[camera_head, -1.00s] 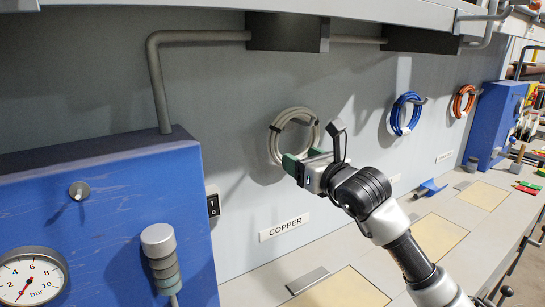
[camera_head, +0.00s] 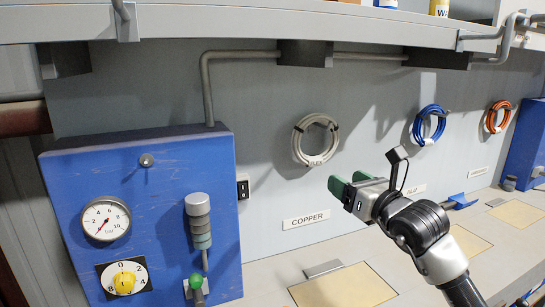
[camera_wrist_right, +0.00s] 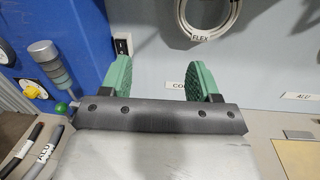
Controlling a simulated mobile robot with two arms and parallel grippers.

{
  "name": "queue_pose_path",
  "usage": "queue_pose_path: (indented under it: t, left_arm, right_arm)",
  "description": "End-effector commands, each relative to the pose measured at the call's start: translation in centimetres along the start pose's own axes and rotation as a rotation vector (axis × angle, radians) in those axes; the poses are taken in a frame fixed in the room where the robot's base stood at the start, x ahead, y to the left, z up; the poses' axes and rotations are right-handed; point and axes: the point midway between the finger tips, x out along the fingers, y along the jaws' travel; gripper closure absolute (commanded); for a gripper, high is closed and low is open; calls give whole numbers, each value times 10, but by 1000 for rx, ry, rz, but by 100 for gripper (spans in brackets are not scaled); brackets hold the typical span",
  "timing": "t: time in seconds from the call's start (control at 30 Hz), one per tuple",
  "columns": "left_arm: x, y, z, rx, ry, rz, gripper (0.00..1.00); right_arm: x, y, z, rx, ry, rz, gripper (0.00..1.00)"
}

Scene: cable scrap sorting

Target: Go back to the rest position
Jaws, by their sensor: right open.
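My right gripper (camera_head: 350,183) is open and empty, with green finger pads spread apart. It stands in front of the wall, below and to the right of a white cable coil (camera_head: 299,142) and apart from it. In the right wrist view both green fingers (camera_wrist_right: 160,76) show with nothing between them. The coil hangs on the wall and bears a tag reading FLEX; its lower part shows in the wrist view (camera_wrist_right: 183,22). My left gripper is not in view.
A blue panel (camera_head: 165,175) with gauge and knob stands left. A blue coil (camera_head: 417,128) and an orange coil (camera_head: 490,118) hang further right. A COPPER label (camera_head: 306,219) is below the white coil. A shelf (camera_head: 260,22) overhangs the wall. The bench (camera_head: 270,270) lies below.

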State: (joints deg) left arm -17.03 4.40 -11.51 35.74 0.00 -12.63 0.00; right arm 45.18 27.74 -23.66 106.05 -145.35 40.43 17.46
Motion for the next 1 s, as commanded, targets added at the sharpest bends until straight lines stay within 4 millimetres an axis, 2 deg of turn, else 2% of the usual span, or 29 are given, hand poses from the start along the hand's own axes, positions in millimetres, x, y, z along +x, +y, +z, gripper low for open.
queue_pose_path:
  t: [0.17,0.37,0.5,0.57,0.67,0.77,0.87,0.97,1.0]
  left_arm:
    - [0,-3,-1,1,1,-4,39]
    - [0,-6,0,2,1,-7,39]
    - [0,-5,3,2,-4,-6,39]
    - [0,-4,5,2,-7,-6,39]
    - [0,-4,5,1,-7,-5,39]
    - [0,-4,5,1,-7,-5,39]
    - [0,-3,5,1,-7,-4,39]
    - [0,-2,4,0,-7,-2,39]
    - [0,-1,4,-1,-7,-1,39]
  right_arm:
    - [-7,25,-11,121,-56,115,39]
    - [-25,53,-19,338,-170,262,39]
    - [-47,67,-21,574,-293,354,39]
    - [-61,68,-23,717,-366,381,39]
    - [-89,56,-31,1013,-516,377,39]
    - [-118,32,-50,1330,-669,290,39]
    - [-148,3,-87,1635,-803,115,39]
    - [-179,-18,-140,1918,-903,-144,39]
    - [-193,-22,-165,2020,-929,-269,39]
